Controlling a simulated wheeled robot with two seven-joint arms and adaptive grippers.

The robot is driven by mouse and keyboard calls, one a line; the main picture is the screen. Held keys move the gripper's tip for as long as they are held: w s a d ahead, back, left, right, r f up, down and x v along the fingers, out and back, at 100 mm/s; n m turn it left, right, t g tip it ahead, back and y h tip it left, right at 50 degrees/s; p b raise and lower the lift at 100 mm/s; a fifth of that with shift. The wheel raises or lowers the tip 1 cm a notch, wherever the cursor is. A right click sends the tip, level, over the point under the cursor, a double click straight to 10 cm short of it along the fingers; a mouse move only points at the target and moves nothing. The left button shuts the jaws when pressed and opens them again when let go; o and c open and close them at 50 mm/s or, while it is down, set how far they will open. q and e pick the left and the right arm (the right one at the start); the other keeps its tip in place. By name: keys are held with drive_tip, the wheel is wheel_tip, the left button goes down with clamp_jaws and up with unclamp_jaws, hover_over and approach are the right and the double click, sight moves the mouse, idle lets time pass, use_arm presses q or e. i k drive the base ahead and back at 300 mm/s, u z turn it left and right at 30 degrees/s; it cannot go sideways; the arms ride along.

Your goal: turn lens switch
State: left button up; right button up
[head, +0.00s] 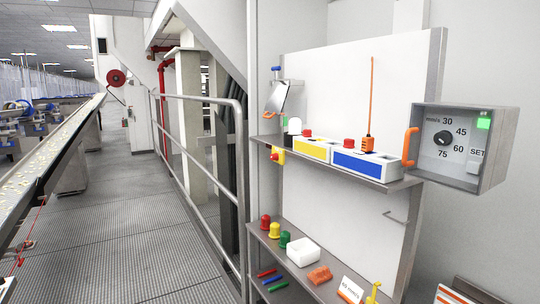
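A grey control box (452,174) with a clear front face is mounted at the right, at the end of the upper shelf. On its face is a round black knob switch (443,138) with marks 30, 45, 60 and 75 around it and the text "min/s" or similar. A green lit button (484,122) is at its upper right, and a "SET" label (476,153) is at the right edge. An orange handle (409,147) is at the box's left side. Neither of my grippers shows in the head view.
The lower shelf holds coloured caps, a white tray (303,251) and an orange block (319,274). A metal railing (243,190) runs left of the shelves. The grated walkway (130,230) is clear.

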sight(274, 156)
drive_tip(key=u, duration=0.35)
drive_tip(key=i, duration=0.75)
drive_tip(key=u, duration=0.75)
drive_tip(key=i, duration=0.85)
drive_tip(key=z, duration=0.45)
drive_tip(key=i, duration=0.8)
drive_tip(key=z, duration=0.5)
